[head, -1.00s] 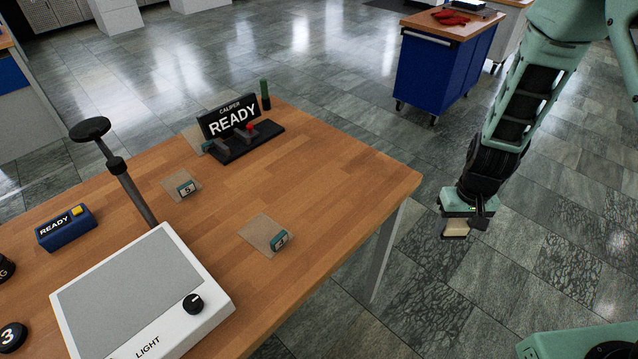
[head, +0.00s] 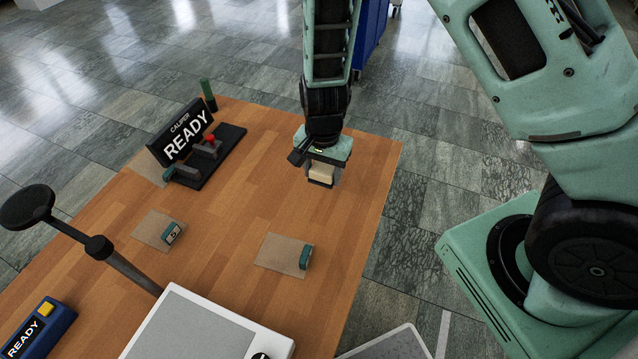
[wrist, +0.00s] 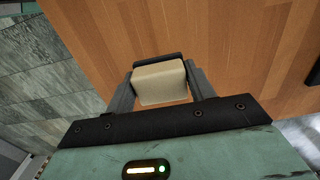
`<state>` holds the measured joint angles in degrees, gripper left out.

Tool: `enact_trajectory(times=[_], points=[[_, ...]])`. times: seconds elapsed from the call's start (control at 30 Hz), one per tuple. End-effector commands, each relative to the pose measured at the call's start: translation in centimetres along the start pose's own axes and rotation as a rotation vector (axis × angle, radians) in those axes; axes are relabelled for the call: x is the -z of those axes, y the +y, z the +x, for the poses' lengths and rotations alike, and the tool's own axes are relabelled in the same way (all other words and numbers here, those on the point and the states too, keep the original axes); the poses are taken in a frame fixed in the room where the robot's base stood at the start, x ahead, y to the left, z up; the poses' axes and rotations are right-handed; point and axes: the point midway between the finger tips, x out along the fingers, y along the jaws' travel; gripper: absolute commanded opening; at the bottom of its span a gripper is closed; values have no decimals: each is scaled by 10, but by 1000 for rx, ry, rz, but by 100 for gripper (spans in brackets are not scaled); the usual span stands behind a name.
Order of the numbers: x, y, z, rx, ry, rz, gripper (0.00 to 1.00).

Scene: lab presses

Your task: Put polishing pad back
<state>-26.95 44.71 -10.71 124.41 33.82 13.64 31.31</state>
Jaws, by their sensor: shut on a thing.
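The polishing pad (head: 321,172) is a small cream block with a dark layer. My gripper (head: 322,177) is shut on it and holds it above the far right part of the wooden table, near the right edge. In the wrist view the pad (wrist: 159,83) sits between the two grey fingers of my gripper (wrist: 160,88), with bare wood beyond it.
A caliper stand (head: 205,155) with a READY sign is left of my gripper. Two flat tan squares (head: 279,254) (head: 152,228) with small teal number tags lie nearer. A light box (head: 200,325), a lamp-like stem (head: 98,247) and a blue READY box (head: 38,328) stand at front left.

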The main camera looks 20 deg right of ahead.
Motion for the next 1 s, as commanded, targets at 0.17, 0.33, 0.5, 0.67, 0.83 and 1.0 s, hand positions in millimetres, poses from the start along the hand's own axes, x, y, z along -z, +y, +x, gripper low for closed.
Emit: enact_trajectory(times=[0.17,0.33,0.5,0.67,0.83,1.0], points=[[0,1,17,-2,-2,0,29],[0,1,41,-2,-2,1,29],[0,0,53,0,0,-2,29],[0,0,53,1,0,-2,29],[0,0,56,0,0,-2,29],[0,0,56,0,0,-2,76]])
